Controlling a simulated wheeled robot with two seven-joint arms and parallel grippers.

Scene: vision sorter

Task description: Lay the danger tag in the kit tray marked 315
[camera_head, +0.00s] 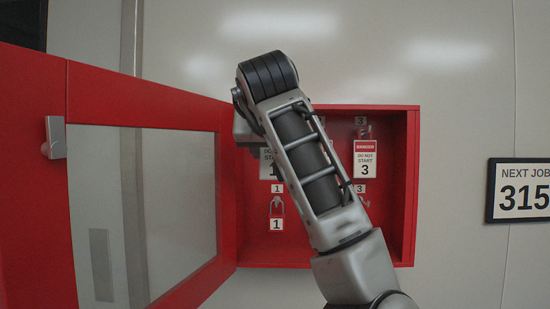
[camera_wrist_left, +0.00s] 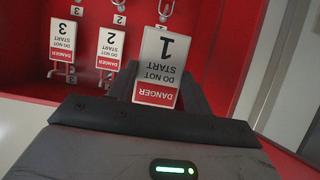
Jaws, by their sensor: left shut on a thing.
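The danger tag numbered 1 (camera_wrist_left: 161,65) is white with a red DANGER band and appears upside down in the left wrist view. My left gripper (camera_wrist_left: 157,92) is shut on it near the red band. The tag's top is near a metal hook, and I cannot tell whether it still hangs there. In the head view the tag (camera_head: 267,166) is partly covered by my arm. Danger tags numbered 2 (camera_wrist_left: 110,48) and 3 (camera_wrist_left: 62,40) hang beside it; tag 3 also shows in the head view (camera_head: 365,160). No kit tray is in view.
The red cabinet (camera_head: 411,190) is open, its glazed door (camera_head: 95,92) swung to the left. A padlock marked 1 (camera_head: 276,225) hangs on the lower row. A sign reading NEXT JOB 315 (camera_head: 521,190) is on the wall at right.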

